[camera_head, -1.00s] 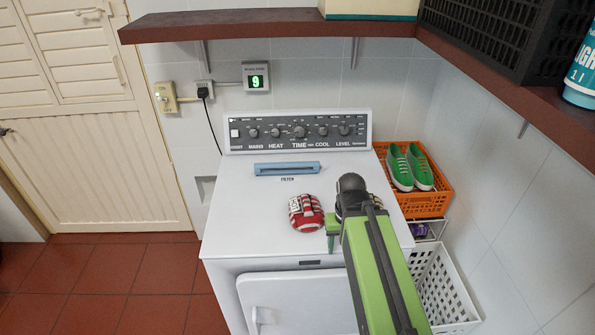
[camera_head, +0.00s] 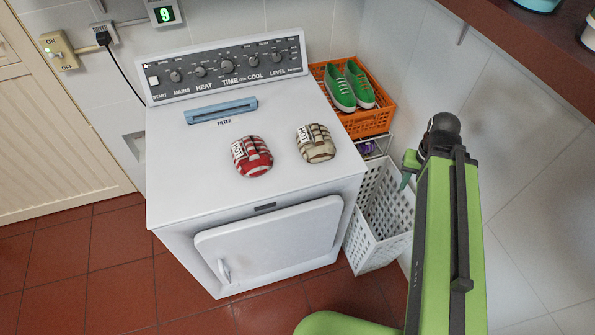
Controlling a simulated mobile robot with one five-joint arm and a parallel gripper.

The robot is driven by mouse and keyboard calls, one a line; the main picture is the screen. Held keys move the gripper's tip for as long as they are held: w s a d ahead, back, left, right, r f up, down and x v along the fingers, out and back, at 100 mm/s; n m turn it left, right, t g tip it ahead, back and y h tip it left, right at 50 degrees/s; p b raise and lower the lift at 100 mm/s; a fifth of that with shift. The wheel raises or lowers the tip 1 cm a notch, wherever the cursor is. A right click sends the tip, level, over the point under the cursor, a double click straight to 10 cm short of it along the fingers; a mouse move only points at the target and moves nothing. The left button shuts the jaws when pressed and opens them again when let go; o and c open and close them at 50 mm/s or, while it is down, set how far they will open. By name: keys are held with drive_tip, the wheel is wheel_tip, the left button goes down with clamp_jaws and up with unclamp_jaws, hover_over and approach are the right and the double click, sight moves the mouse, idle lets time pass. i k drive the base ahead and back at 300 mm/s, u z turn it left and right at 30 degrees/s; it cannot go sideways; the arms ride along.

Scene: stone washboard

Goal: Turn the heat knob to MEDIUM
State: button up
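The heat knob (camera_head: 201,72) is a small dark round knob on the dark control panel (camera_head: 290,49) at the back of the white dryer (camera_head: 170,170). The word HEAT is printed below it. Its pointer is too small to read. My gripper (camera_head: 406,180) is to the right of the dryer, over the white basket, well apart from the knob. Only a small green part of its end shows past my arm, so I cannot tell whether it is open or shut.
A red rolled item (camera_head: 252,157) and a beige one (camera_head: 316,143) lie on the dryer top, near the blue filter handle (camera_head: 221,110). An orange crate (camera_head: 368,122) with green shoes (camera_head: 350,85) and a white basket (camera_head: 372,220) stand at the right. Red-tiled floor is clear at the left.

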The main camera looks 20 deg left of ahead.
sight(200, 71)
drive_tip(key=z, duration=1.5)
drive_tip(key=k, duration=2.55)
drive_tip(key=u, duration=1.55)
drive_tip(key=i, duration=0.95)
drive_tip(key=u, duration=0.1)
